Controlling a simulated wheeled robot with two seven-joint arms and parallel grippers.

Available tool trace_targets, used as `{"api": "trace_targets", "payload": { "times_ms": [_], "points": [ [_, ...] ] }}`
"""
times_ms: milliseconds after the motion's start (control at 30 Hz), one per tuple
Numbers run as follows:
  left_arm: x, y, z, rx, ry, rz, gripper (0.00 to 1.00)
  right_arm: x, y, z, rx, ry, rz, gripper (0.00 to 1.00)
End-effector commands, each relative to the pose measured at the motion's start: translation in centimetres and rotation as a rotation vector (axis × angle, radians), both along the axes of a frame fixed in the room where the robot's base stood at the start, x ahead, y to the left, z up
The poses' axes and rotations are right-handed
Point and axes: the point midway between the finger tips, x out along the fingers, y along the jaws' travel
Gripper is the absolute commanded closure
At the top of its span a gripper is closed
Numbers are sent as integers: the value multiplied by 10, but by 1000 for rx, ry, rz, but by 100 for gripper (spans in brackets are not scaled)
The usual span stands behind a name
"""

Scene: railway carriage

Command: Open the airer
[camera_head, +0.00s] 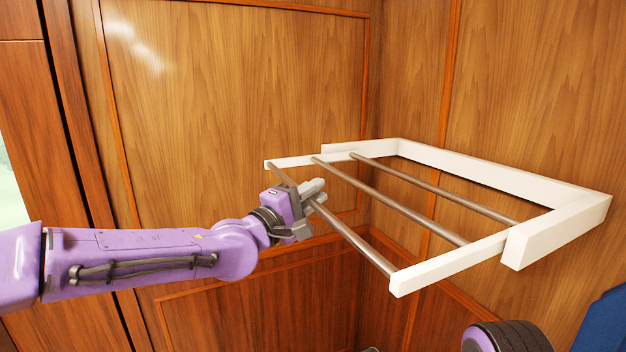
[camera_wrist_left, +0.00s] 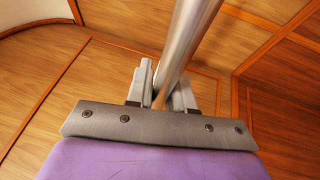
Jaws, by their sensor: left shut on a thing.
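The airer (camera_head: 565,222) is a white frame with several metal bars, fixed on the wood-panelled wall at the right of the head view. Its inner white part with the bars stands out from the outer frame, toward the left and front. My left gripper (camera_head: 314,192) is shut on the front metal bar (camera_head: 350,237) near that bar's far left end. In the left wrist view the same bar (camera_wrist_left: 185,45) runs between the fingers (camera_wrist_left: 161,88). The fingers hide a short piece of the bar. My right gripper is not in view.
Wood-panelled walls (camera_head: 240,100) meet in a corner behind the airer. A dark ribbed round thing (camera_head: 508,338) and a blue surface (camera_head: 606,322) show at the bottom right. The space below the airer's bars looks free.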

Motion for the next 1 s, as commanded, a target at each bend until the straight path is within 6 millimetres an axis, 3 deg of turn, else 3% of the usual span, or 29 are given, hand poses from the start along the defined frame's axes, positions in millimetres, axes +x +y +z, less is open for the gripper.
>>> {"api": "trace_targets", "payload": {
  "times_ms": [200,433,633,1000],
  "points": [
    [-23,48,2,-5,2,-13,100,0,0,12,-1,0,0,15],
    [-38,85,0,-2,3,-10,100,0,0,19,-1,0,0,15],
    [-42,97,-1,1,2,-8,100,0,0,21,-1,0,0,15],
    [-42,98,-2,2,3,-9,100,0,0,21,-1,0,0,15]
  ]
}}
